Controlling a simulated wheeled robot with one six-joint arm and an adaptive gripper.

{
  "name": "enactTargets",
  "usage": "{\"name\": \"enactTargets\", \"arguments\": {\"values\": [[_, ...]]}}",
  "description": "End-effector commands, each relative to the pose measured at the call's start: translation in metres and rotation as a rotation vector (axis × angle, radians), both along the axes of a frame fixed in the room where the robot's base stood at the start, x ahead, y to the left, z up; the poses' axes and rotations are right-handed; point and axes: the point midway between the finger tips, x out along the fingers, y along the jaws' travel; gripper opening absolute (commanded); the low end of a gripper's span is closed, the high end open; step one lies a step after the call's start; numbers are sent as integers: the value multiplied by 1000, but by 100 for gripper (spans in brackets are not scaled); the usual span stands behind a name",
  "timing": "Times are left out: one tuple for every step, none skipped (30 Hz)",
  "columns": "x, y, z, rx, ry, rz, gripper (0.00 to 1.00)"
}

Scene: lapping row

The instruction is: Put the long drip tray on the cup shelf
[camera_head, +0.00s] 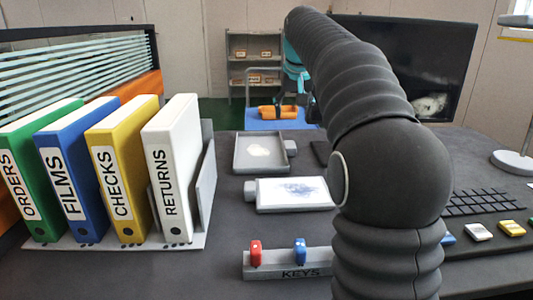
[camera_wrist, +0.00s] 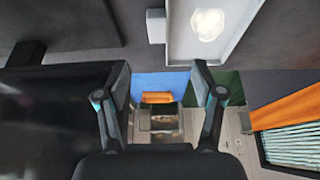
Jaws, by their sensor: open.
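I cannot make out a long drip tray or a cup shelf for certain in either view. A shallow grey tray (camera_head: 240,160) with a pale patch inside lies flat on the dark desk. It also shows at the top of the wrist view (camera_wrist: 180,45). A grey shelf unit (camera_head: 229,68) with small brown boxes stands far back by the wall. My gripper (camera_wrist: 160,95) is open in the wrist view, with nothing between its fingers.
Several binders, including the white one (camera_head: 171,160), stand at left. A flat pale-topped device (camera_head: 292,194) and a key holder (camera_head: 290,268) lie on the desk. A dark monitor (camera_head: 440,60) stands behind my arm. An orange object (camera_head: 277,112) lies on a blue surface beyond.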

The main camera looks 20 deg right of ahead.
Motion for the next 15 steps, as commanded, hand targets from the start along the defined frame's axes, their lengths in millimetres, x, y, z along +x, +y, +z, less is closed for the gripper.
{"name": "enactTargets", "arguments": {"values": [[0,0,2,4,16,1,68],[0,1,2,6,24,1,68],[-1,1,2,7,33,2,68],[-1,1,2,8,37,2,68],[0,1,1,9,41,2,68],[0,1,-2,9,44,2,68],[1,0,-6,9,45,2,68],[3,0,-10,9,45,2,68],[5,-1,-17,10,46,2,68],[7,-1,-22,10,46,2,68],[9,-2,-27,9,45,2,68],[12,-2,-34,10,46,2,68],[14,-3,-40,10,46,2,68],[16,-3,-45,9,45,2,68],[19,-4,-51,10,46,2,68]]}}
